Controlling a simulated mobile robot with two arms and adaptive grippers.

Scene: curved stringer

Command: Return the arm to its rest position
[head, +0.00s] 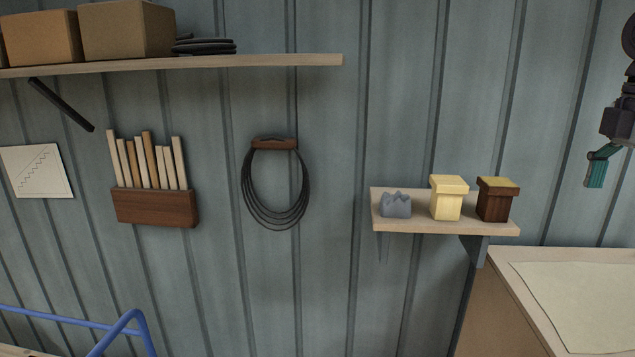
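My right gripper (597,172) hangs at the right edge of the head view, with its dark wrist above it and teal finger parts pointing down. It is in front of the grey wall, above and to the right of the small shelf. I see it from the side, so I cannot tell whether its fingers are apart. Nothing is visible hanging from it. My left gripper is not in view.
A small shelf (440,226) holds a grey crown-shaped piece (396,205), a yellow box (446,199) and a dark brown box (495,201). A bench (497,262) with a pale sheet (585,305) is lower right. A blue tube frame (140,325) is lower left.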

